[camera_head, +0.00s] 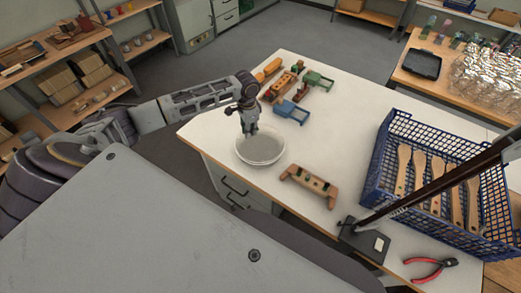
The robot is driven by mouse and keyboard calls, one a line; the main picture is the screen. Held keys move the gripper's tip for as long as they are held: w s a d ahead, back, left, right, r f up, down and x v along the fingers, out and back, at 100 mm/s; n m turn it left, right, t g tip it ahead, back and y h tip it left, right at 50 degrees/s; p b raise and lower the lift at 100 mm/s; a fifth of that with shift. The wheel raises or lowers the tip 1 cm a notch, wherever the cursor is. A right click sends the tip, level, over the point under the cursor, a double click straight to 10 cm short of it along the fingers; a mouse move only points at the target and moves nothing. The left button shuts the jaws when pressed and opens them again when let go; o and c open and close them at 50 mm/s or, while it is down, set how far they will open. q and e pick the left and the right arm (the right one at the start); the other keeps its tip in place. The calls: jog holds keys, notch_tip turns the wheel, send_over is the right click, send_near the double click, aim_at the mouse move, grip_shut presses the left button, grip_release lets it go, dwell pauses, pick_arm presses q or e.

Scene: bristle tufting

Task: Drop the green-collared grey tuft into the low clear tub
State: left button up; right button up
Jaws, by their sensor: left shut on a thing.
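A low clear tub (260,158), round and shallow, stands on the white table near its left front edge. My left gripper (249,132) points down over the tub's back left part. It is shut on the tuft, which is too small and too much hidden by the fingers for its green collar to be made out. I cannot tell whether the fingertips are above the rim or just inside it. No loose tuft is clearly visible in the tub. My right gripper is not in view.
A wooden block (308,186) with dark holes lies right of the tub. A blue basket (382,146) with wooden brush handles stands at the right. Red pliers (430,268) lie at the front. Coloured fixtures (291,111) stand at the back. The table's middle is clear.

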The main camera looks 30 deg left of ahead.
pick_arm(q)
jog(key=shift+w+d+m, duration=0.2)
jog(key=shift+w+m, duration=0.05)
jog(key=shift+m, duration=1.45)
jog(key=shift+f, duration=0.1)
jog(key=shift+f+b, duration=2.9)
jog(key=shift+b, duration=0.4)
jog(key=o, duration=0.8)
